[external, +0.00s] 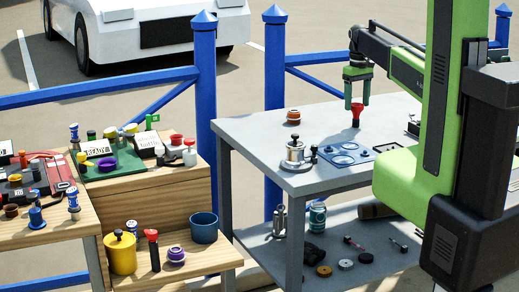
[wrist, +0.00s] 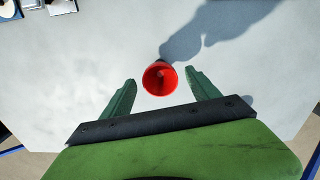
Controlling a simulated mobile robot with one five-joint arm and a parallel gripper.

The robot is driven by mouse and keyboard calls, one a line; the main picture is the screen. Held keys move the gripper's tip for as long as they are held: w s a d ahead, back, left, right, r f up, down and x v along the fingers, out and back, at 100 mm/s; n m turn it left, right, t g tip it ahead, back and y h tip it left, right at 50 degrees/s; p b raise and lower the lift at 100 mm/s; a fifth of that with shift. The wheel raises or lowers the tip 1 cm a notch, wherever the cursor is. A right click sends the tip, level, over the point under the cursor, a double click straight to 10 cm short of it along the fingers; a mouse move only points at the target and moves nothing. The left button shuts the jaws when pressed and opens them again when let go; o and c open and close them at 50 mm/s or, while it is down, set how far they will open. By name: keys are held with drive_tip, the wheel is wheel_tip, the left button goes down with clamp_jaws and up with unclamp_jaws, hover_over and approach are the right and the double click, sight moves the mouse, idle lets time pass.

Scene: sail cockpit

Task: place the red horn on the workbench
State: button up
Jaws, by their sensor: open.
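The red horn (external: 356,109) is upright over the grey workbench (external: 245,128), its red flared mouth up and a dark part below. Its foot appears to rest on the bench top. In the wrist view the horn (wrist: 160,78) shows as a round red mouth between the fingertips, with a gap on each side. My gripper (external: 357,103) is open and points down, its fingers on either side of the horn's upper part. In the wrist view my gripper (wrist: 160,80) shows both green fingers apart.
A blue plate with round recesses (external: 345,153), a metal pot (external: 295,155) and an orange-and-dark round item (external: 293,117) stand on the bench. Cluttered wooden tables (external: 65,236) stand left.

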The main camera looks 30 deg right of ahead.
wheel_tip(320, 180, up, 7)
drive_tip(key=p, duration=0.5)
drive_tip(key=shift+s+a+f, duration=0.1)
drive_tip(key=s+a+m, duration=0.1)
drive_tip(key=s+a, duration=2.2)
drive_tip(key=shift+s+a+m, duration=0.2)
drive_tip(key=shift+m, duration=0.2)
wheel_tip(320, 180, down, 4)
drive_tip(key=b, duration=0.3)
drive_tip(key=shift+r, duration=0.25)
